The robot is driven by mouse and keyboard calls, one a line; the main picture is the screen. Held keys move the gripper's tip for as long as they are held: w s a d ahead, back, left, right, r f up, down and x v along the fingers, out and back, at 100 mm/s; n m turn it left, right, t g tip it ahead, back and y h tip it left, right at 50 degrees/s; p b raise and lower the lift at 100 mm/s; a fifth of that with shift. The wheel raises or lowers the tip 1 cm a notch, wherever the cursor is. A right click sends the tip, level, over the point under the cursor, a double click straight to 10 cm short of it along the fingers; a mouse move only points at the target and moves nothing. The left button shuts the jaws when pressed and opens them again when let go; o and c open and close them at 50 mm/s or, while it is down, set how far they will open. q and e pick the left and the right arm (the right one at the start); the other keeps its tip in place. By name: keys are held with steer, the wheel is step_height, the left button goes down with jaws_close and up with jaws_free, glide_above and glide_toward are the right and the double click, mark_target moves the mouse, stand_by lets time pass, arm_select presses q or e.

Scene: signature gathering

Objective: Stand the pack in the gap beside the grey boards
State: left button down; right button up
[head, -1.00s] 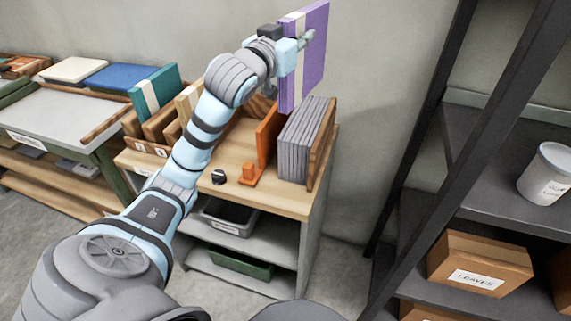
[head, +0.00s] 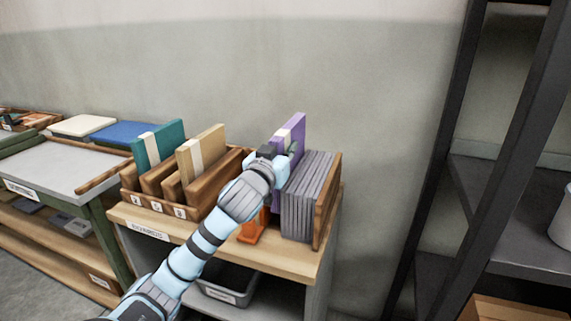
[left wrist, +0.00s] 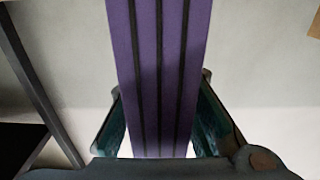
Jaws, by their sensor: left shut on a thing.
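The purple pack (head: 297,131) with a pale band stands upright in my left gripper (head: 283,164). In the left wrist view the pack (left wrist: 142,60) shows its edge with dark lines, between the two fingers (left wrist: 160,115). The grey boards (head: 303,205) stand upright on the bench, just right of the pack. The gap on their left is mostly hidden behind my gripper and wrist, as is the pack's lower part. I cannot tell whether the pack touches the bench or the boards. My right gripper is not in view.
An orange bracket (head: 250,232) shows below my wrist. A brown wooden board (head: 328,203) closes the boards' right side. A wooden rack (head: 205,200) with teal (head: 160,146) and tan (head: 203,152) packs stands left. A dark shelf frame (head: 440,150) rises at right.

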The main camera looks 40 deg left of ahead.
arm_select(q)
steer(key=shift+f+b, duration=0.55)
steer(key=shift+f, duration=1.4)
steer(key=c, duration=1.4)
jaws_free()
steer(key=shift+c, duration=0.2)
steer(key=shift+r, duration=0.15)
